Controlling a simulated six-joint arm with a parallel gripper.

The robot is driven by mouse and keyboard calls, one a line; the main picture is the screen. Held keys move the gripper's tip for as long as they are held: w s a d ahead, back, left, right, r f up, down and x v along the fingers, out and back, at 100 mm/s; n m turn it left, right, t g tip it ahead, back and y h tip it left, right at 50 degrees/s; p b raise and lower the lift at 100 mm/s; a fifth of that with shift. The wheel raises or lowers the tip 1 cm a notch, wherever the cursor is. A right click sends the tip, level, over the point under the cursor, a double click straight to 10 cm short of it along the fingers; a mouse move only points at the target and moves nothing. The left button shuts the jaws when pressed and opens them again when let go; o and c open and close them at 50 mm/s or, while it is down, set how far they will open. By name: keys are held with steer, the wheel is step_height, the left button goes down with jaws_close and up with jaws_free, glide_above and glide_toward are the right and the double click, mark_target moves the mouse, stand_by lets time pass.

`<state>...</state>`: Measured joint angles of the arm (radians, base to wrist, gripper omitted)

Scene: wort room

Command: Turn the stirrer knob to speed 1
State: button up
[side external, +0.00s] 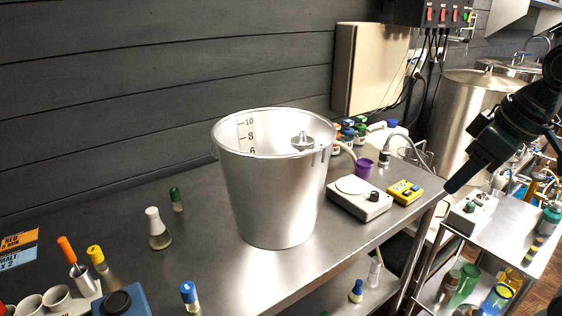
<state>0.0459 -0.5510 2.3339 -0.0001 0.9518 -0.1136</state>
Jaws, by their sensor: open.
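The stirrer (345,203) is a low pale box with a round light plate on top, right of the large metal pail on the steel bench. Its small dark knob (374,196) is on the right part of the box; the pointer and speed marks are too small to read. My gripper (450,187) comes in from the upper right. Its dark jaws reach down and left, above and right of the stirrer, apart from the knob. The jaws are open and seen nearly edge-on, with nothing visible between them.
A tall graduated metal pail (272,195) stands left of the stirrer. A yellow meter (404,192) and purple cup (363,168) are close by. Another pale box with a dark knob (472,212) is on the lower right cart. Small bottles stand at the left.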

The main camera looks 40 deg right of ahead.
steer(key=w+d+n+g, duration=0.2)
steer(key=w+d, duration=0.2)
steer(key=w, duration=0.8)
steer(key=n+g, duration=0.2)
steer(key=g, duration=0.1)
glide_above(375, 193)
step_height(375, 193, down, 7)
steer(key=shift+r, duration=0.1)
step_height(375, 193, down, 14)
steer(key=shift+r, duration=0.1)
jaws_close()
